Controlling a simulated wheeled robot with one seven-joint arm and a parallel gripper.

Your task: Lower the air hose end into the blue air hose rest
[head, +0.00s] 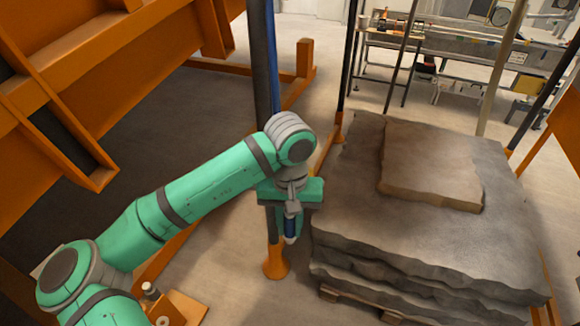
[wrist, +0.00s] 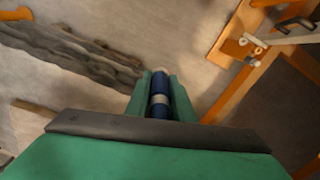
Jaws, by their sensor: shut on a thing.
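My gripper (head: 290,208) points down in front of the dark post, left of the stone stack. It is shut on the air hose end (head: 290,230), a dark blue cylinder with a pale tip hanging below the fingers. In the wrist view my gripper (wrist: 160,92) has its green fingers on both sides of the air hose end (wrist: 159,106), which shows blue with a pale band. The hose end is held above the floor, apart from the stone. I cannot make out the blue air hose rest in either view.
A dark post (head: 262,60) with a blue strip along it stands on an orange foot (head: 276,262) behind my gripper. Grey stone slabs (head: 350,215) are stacked on a pallet to the right. A large orange frame (head: 120,60) fills the left.

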